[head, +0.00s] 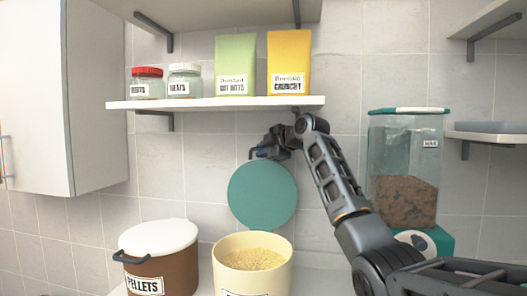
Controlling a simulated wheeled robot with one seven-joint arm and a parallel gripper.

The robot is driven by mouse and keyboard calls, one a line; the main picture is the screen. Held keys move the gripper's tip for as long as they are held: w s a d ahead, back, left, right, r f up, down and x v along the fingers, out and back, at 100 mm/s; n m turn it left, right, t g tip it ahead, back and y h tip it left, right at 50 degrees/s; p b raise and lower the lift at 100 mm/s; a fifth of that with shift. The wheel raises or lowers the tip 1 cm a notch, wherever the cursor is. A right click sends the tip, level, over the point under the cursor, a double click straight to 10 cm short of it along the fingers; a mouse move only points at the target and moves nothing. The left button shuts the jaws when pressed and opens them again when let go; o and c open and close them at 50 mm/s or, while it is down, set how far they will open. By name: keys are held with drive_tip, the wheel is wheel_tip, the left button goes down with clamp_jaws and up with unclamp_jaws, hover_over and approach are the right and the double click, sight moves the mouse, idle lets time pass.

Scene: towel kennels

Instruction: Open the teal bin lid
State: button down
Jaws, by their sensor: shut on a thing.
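The round teal lid (262,196) stands nearly upright with its flat face toward me. It is just behind and above the cream bin (279,282), whose mouth is uncovered and shows pale grainy feed (252,258). The lid's lower edge is close to the bin's back rim; I cannot tell whether they touch. My gripper (259,154) is at the lid's top edge and is shut on it. The fingertips are small and dark here, so the exact hold is hard to see.
A brown pellets bin (160,273) with a white lid stands to the left. A clear dispenser of brown kibble (403,170) stands to the right, behind my arm. The white shelf (215,103) with jars and bags is just above my gripper.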

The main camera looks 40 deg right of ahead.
drive_tip(key=shift+s+d+f, duration=0.1)
drive_tip(key=shift+d+f, duration=0.1)
drive_tip(key=shift+f, duration=0.05)
drive_tip(key=c, duration=1.3)
unclamp_jaws()
drive_tip(key=shift+o, duration=0.5)
drive_tip(key=shift+a+r, duration=0.1)
drive_tip(key=b+v, duration=0.1)
drive_tip(key=v, duration=0.7)
drive_tip(key=shift+b, duration=0.35)
